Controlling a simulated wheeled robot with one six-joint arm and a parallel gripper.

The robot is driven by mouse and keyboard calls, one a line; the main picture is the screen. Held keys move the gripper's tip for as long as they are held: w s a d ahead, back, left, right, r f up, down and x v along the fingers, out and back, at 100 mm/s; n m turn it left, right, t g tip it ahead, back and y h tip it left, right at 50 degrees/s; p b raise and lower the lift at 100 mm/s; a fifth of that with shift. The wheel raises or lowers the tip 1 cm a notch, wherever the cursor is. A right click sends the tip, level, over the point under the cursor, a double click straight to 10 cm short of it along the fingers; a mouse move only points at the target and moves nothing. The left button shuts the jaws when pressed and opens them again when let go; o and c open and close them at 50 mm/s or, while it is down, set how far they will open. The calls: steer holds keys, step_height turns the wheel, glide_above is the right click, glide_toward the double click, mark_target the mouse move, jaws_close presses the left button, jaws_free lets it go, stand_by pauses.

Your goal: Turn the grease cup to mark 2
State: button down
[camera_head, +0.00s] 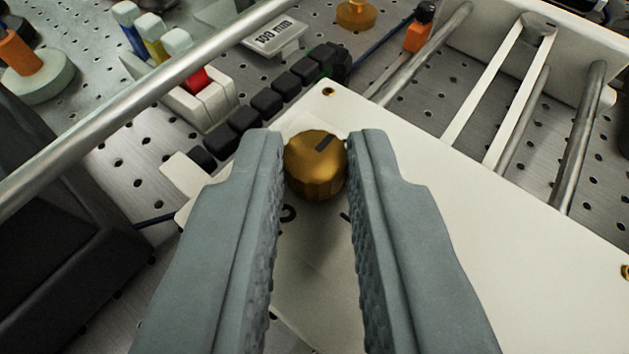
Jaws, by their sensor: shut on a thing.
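The grease cup (313,182) is a brass-coloured, faceted knob on a white plate (430,220), in the upper middle of the view. A dark pointer line on its top points to the upper right. My gripper (314,160) has its two grey fingers on either side of the knob, with the tips shut on it. Dark marks show on the plate just below the knob, one looking like a 2 at the lower left and a short stroke at the lower right. Any marks behind the knob are hidden.
A black segmented cable chain (268,104) runs close behind the knob. A metal rod (130,110) crosses the upper left. Rails with a white belt (510,95) stand at upper right.

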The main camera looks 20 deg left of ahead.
steer(key=shift+a, duration=0.1)
steer(key=shift+m+h, duration=0.7)
steer(key=shift+h, duration=0.2)
steer(key=c, duration=1.3)
jaws_free()
steer(key=shift+c, duration=0.2)
steer(key=shift+s, duration=0.1)
steer(key=v, duration=1.7)
steer(key=shift+s+f, duration=0.2)
steer(key=shift+s, duration=0.05)
